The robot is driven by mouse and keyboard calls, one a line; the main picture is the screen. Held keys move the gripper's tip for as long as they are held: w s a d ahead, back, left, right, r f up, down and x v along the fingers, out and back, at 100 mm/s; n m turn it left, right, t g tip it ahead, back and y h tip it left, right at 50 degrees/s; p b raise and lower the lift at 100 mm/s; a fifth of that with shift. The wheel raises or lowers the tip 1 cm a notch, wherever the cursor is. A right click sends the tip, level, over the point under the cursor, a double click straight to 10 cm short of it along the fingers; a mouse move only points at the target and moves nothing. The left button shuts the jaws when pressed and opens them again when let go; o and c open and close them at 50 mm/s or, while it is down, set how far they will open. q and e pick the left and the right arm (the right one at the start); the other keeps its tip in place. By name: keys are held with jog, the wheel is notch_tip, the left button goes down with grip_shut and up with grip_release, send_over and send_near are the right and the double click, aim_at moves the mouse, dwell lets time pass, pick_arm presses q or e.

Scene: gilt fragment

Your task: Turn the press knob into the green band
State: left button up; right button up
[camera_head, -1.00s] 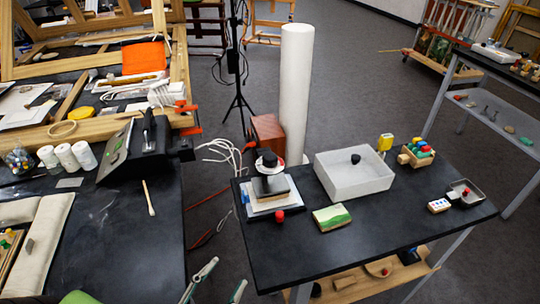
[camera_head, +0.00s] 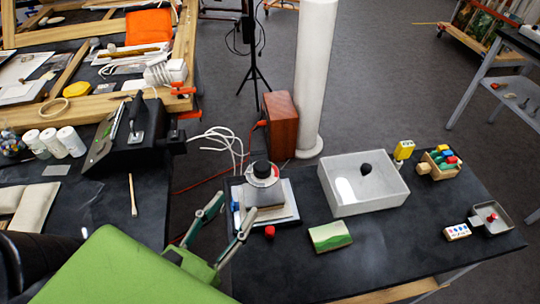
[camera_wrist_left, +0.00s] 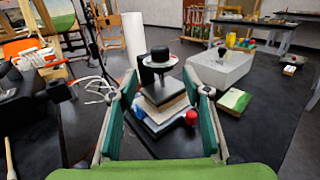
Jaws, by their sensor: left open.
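The press (camera_head: 265,213) stands on the left part of the black table, with stacked plates on a pale base. Its black knob (camera_head: 262,169) sits on top, over a white dial disc. I cannot make out a green band on the disc. In the left wrist view the knob (camera_wrist_left: 160,54) is upright, ahead of and between my fingers. My left gripper (camera_head: 237,207) is open and empty, at the table's left edge, near side of the press and apart from the knob. In the wrist view the left gripper's fingers (camera_wrist_left: 160,80) are spread wide. My right gripper is not in view.
A red ball-topped piece (camera_head: 270,232) is close by the press. A green-topped block (camera_head: 330,236) and a grey bin (camera_head: 362,198) stand to the right. A white column (camera_head: 314,80) and wooden box (camera_head: 281,125) are behind. The front of the table is clear.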

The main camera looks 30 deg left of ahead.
aim_at(258, 173)
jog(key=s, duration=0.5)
pick_arm(q)
jog(key=w, duration=0.2)
jog(key=w+p, duration=0.1)
jog(key=w, duration=0.1)
jog(key=w+r+p, duration=0.1)
jog(key=w, duration=0.1)
jog(key=shift+w, duration=0.35)
jog(key=w+p, duration=0.3)
jog(key=w, duration=0.1)
jog(key=shift+w+d+f, duration=0.1)
jog(key=shift+w+f, duration=0.05)
jog(key=shift+w, duration=0.1)
jog(key=shift+w+f+p, duration=0.2)
jog(key=shift+w+p, duration=0.25)
jog(key=shift+w, duration=0.2)
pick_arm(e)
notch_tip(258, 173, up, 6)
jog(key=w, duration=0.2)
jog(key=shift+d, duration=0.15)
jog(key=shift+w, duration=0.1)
pick_arm(q)
jog(key=c, duration=1.1)
